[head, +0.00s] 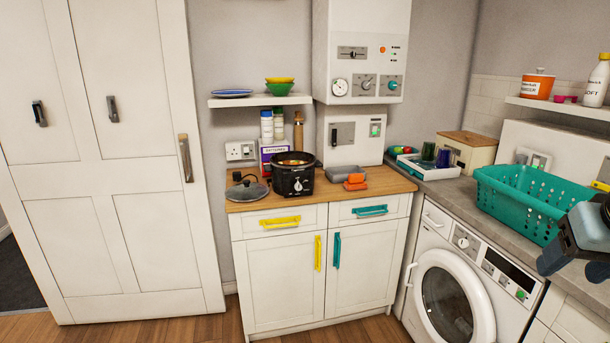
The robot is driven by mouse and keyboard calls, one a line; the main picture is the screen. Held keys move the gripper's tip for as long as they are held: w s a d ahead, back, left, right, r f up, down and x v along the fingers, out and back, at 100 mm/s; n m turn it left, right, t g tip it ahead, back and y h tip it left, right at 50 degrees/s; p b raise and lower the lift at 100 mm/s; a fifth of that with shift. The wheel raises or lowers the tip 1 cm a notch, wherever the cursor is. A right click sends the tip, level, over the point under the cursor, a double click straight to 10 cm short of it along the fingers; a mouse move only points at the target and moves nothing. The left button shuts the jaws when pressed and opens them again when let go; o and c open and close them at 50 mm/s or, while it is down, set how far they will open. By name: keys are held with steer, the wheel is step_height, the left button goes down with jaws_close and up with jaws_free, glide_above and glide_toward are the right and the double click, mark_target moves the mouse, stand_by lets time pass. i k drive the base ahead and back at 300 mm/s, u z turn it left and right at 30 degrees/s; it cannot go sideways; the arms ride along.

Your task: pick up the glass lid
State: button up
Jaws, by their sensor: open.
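The glass lid (246,190) lies on the left end of the wooden worktop of the white cabinet. It is round, dark-rimmed, with a black knob on top. It sits just left of the black slow cooker (293,181), which is uncovered and has food inside. My gripper (573,267) is at the right edge of the head view, partly cut off, with its dark fingers apart. It is in front of the teal basket, far to the right of the lid, and nothing shows between the fingers.
A grey tin (345,172) and an orange item (355,182) lie right of the cooker. A box (272,154) and bottles stand behind it, under a shelf (260,100). A teal basket (530,205) stands above the washing machine (458,290). Floor shows before the cabinet.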

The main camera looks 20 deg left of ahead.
mark_target(247, 192)
steer(key=u, duration=1.55)
steer(key=k, duration=0.6)
steer(key=z, duration=0.7)
steer(key=i, duration=1.65)
steer(key=u, duration=0.35)
steer(key=i, duration=0.95)
steer(key=u, duration=0.75)
